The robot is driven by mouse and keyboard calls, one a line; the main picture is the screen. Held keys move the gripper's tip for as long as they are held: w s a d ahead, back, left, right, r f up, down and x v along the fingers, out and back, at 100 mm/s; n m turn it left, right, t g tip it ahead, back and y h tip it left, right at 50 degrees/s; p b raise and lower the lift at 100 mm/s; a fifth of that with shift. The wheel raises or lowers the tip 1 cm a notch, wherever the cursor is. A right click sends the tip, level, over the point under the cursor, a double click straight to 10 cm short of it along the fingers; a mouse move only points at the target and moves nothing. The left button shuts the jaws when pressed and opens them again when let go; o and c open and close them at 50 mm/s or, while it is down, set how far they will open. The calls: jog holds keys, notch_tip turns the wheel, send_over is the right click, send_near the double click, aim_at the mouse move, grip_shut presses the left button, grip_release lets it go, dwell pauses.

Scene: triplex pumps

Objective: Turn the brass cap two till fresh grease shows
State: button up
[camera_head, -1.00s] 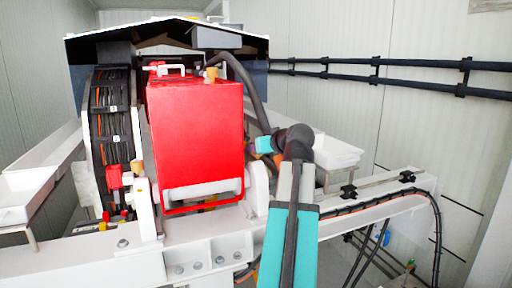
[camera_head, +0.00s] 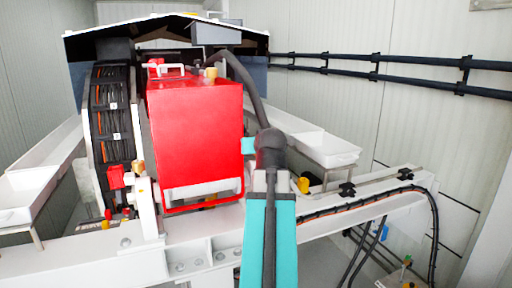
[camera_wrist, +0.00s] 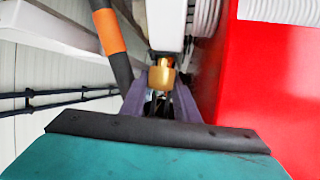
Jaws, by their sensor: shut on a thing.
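In the wrist view, my gripper (camera_wrist: 161,102) has its two purple-grey fingers either side of a brass cap (camera_wrist: 161,77), shut on it. The cap sits at the end of a white post beside the red housing. Other brass caps show there: one on top of the housing (camera_head: 211,73), one at the left on a white bracket (camera_head: 137,167), and one right of my arm (camera_head: 303,185). I see no number on any cap and cannot make out grease.
The red housing (camera_head: 195,130) stands close left of my arm and fills the right of the wrist view. A black hose with an orange band (camera_wrist: 108,32) runs near my fingers. White trays (camera_head: 330,150) and a white beam (camera_head: 375,205) lie to the right.

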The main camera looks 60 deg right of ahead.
jog(key=shift+f, duration=0.1)
jog(key=o, duration=1)
jog(key=shift+o, duration=0.2)
jog(key=shift+a, duration=0.1)
jog(key=b+v, duration=0.4)
jog(key=v, duration=0.9)
jog(key=shift+s+a+r+b, duration=0.2)
jog(key=shift+s+r+b, duration=0.05)
jog(key=shift+r+b, duration=0.05)
